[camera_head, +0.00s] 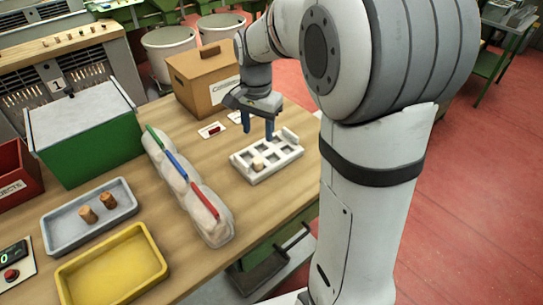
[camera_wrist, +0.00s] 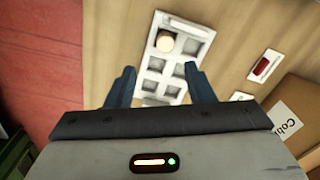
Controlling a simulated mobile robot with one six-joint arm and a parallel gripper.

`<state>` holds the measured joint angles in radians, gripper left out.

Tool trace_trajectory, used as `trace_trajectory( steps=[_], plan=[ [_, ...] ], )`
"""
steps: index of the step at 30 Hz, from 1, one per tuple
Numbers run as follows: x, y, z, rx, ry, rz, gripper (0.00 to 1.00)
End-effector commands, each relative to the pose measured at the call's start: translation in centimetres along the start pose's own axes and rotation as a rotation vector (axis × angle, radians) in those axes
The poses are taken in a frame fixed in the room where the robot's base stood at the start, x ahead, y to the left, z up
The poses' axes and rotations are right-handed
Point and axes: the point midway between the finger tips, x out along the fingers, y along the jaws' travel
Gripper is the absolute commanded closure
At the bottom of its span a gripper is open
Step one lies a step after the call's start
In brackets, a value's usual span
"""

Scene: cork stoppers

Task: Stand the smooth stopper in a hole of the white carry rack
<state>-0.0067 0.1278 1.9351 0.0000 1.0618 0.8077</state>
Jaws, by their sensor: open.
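The white carry rack (camera_head: 279,166) stands on the wooden table below my gripper. In the wrist view the rack (camera_wrist: 167,68) shows two rows of square holes. One pale cork stopper (camera_head: 257,163) stands in a hole at the rack's near-left end; its light round top (camera_wrist: 165,43) shows in the wrist view. It looks upright and smooth, though fine texture is too small to tell. The other visible holes look empty. My gripper (camera_head: 258,134) is above the rack, with its blue fingers apart and nothing between them. Its fingers (camera_wrist: 159,70) do not touch the stopper.
A cardboard box (camera_head: 190,92) stands behind the rack.

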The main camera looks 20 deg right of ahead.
Motion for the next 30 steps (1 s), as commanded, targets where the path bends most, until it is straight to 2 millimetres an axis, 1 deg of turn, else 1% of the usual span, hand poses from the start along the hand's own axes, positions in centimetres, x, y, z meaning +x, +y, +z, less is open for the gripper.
trace_trajectory(
  steps=[1,3,7,12,16,19,21,24,30],
  plan=[
    [-0.7,0.9,0.9,-0.042,0.012,-0.011,0.52],
    [-1.3,2.4,2.4,-0.125,0.029,-0.026,0.52],
    [-2.1,5.7,5.5,-0.309,0.073,-0.053,0.52],
    [-2.0,9.7,9.5,-0.542,0.133,-0.076,0.52],
    [-1.4,12.1,11.8,-0.682,0.173,-0.083,0.52],
    [-1.0,13.2,12.9,-0.753,0.194,-0.085,0.52],
    [-0.7,13.9,12.9,-0.782,0.203,-0.084,0.52],
    [-0.6,14.2,13.2,-0.800,0.207,-0.084,0.52],
    [-0.6,14.2,13.2,-0.802,0.206,-0.083,0.52]
  ],
)
